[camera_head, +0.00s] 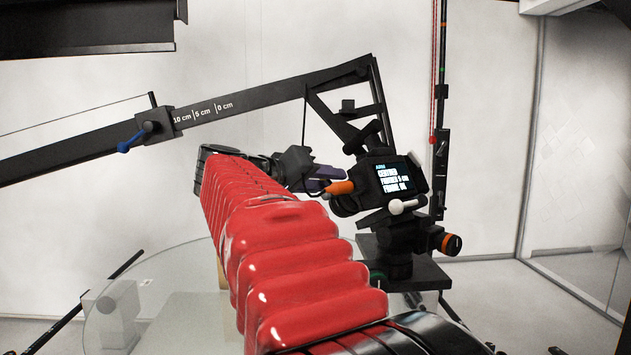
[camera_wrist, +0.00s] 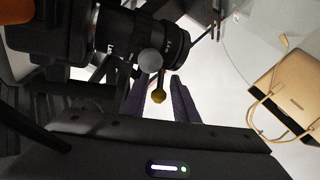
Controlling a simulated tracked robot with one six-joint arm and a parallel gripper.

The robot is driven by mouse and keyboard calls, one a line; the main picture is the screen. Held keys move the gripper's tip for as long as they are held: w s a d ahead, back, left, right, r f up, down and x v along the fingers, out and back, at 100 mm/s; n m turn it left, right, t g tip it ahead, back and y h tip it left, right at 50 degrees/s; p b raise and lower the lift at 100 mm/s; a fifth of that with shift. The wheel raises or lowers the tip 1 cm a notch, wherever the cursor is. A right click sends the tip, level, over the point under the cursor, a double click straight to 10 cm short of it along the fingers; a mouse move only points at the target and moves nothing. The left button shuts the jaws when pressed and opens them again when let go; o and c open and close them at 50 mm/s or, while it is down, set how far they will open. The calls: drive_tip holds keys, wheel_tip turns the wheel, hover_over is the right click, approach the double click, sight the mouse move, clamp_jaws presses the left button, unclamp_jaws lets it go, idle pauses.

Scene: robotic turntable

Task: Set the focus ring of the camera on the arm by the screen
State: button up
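The camera (camera_head: 392,180) hangs on the black arm, with a lit screen whose small text seems to include "CENTRED" and "5 cm". My gripper (camera_wrist: 157,82) has purple fingers, open, one on each side of the lever in that view. I cannot tell whether either finger touches it. In the head view my gripper (camera_head: 322,178) is beside the camera's left side, partly hidden.
The black scale arm (camera_head: 262,97) spans above my arm, with a blue-handled clamp (camera_head: 150,128) near the 10 cm mark. A tan handbag (camera_wrist: 289,92) stands at right in the wrist view. A round glass turntable (camera_head: 165,285) lies below. A vertical pole (camera_head: 440,110) stands behind the camera.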

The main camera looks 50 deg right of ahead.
drive_tip(key=shift+a, duration=0.15)
drive_tip(key=v, duration=1.3)
drive_tip(key=shift+a, duration=0.25)
drive_tip(key=shift+w, duration=0.1)
